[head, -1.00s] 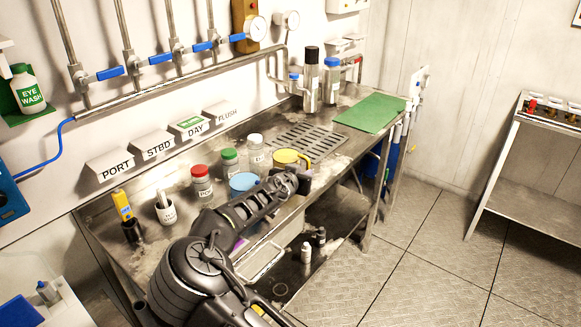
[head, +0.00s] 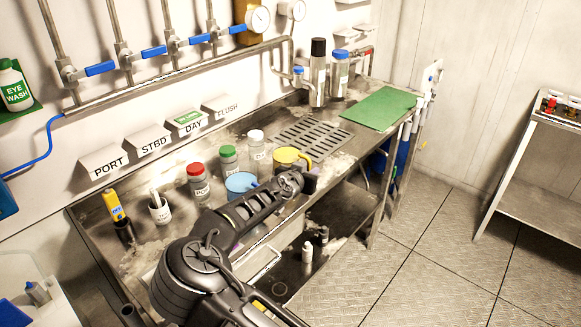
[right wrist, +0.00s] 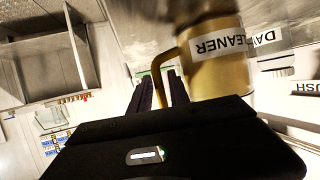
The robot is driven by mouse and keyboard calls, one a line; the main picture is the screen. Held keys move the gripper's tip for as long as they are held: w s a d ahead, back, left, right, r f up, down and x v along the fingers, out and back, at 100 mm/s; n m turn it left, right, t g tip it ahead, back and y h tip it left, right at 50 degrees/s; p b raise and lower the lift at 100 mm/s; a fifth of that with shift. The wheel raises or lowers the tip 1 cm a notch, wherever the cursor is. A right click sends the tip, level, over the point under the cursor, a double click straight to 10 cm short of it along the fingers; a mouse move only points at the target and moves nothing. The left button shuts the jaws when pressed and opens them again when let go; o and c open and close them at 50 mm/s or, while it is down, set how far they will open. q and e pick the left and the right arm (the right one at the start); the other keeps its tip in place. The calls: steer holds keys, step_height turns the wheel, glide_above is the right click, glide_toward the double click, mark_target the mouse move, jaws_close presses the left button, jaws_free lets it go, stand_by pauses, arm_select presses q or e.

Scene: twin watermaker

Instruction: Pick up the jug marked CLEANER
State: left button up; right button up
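The jug marked CLEANER (head: 288,157) is yellow and stands upright on the steel bench, its handle on the right. In the right wrist view the jug (right wrist: 222,72) appears upside down, with its white label showing and its handle next to my fingers. My right gripper (head: 308,183) is just in front of the jug in the head view. In the right wrist view the two dark ribbed fingers (right wrist: 160,92) stand close on either side of the handle. Whether they press on it cannot be told. My left gripper is in neither view.
A blue cup (head: 240,184) stands close left of the jug, near my right forearm. Bottles with red (head: 199,183), green (head: 228,160) and white caps (head: 256,150) stand behind and left. A slotted grate (head: 312,137) and green mat (head: 378,108) lie further right.

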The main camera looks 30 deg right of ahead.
steer(key=shift+c, duration=0.4)
jaws_close()
steer(key=shift+r, duration=0.1)
stand_by(0.8)
